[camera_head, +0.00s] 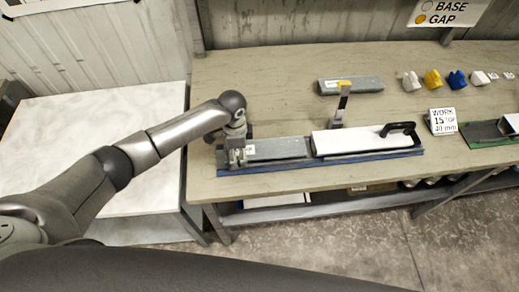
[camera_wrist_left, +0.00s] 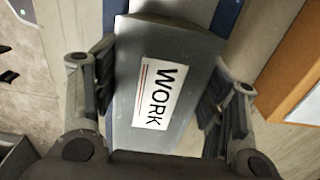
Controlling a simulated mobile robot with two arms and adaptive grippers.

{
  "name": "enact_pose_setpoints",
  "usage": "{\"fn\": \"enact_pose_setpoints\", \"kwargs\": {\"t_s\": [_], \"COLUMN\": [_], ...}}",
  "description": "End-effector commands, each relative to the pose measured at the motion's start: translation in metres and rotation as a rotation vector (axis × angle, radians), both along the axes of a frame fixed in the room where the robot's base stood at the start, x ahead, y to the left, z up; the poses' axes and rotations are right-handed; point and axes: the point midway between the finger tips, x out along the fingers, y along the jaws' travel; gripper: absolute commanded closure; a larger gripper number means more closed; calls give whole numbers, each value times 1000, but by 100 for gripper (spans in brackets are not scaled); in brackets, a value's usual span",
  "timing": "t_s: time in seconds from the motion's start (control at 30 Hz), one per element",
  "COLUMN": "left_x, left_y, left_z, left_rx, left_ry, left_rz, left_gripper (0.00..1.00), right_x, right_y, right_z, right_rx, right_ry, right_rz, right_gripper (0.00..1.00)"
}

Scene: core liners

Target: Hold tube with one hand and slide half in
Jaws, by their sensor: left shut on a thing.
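A grey half-round piece (camera_head: 280,148) lies along a blue tray (camera_head: 290,164) on the bench, its left end at my left gripper (camera_head: 237,154). In the left wrist view the grey piece (camera_wrist_left: 190,62) carries a WORK label (camera_wrist_left: 157,93). The left gripper's fingers (camera_wrist_left: 160,98) are on either side of it, shut on it. A white tube-like piece (camera_head: 350,141) with a black handle (camera_head: 402,128) lies in line at its right on the same tray. Whether the two overlap or only meet is unclear.
Behind are another grey half-round piece (camera_head: 365,84), an upright post with a yellow top (camera_head: 343,98), and several small white, yellow and blue blocks (camera_head: 433,79). A WORK sign (camera_head: 443,121) stands right of the tray. A white-topped table (camera_head: 90,130) is at left.

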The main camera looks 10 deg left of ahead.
Motion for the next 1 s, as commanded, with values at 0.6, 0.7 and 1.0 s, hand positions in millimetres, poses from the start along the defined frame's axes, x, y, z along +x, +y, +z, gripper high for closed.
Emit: {"fn": "enact_pose_setpoints", "kwargs": {"t_s": [0.6,0.7,1.0], "left_x": [-1,0,1], "left_y": [-1,-4,-9], "left_z": [-4,-4,-2], "left_rx": [5,4,-1], "left_ry": [4,3,2], "left_rz": [2,2,1], "left_gripper": [53,53,11], "right_x": [0,0,0], "right_y": [1,1,3], "right_z": [-1,-2,-2], "right_rx": [1,2,4], "right_ry": [0,0,1], "right_rz": [0,0,-1], "right_gripper": [12,12,12]}}
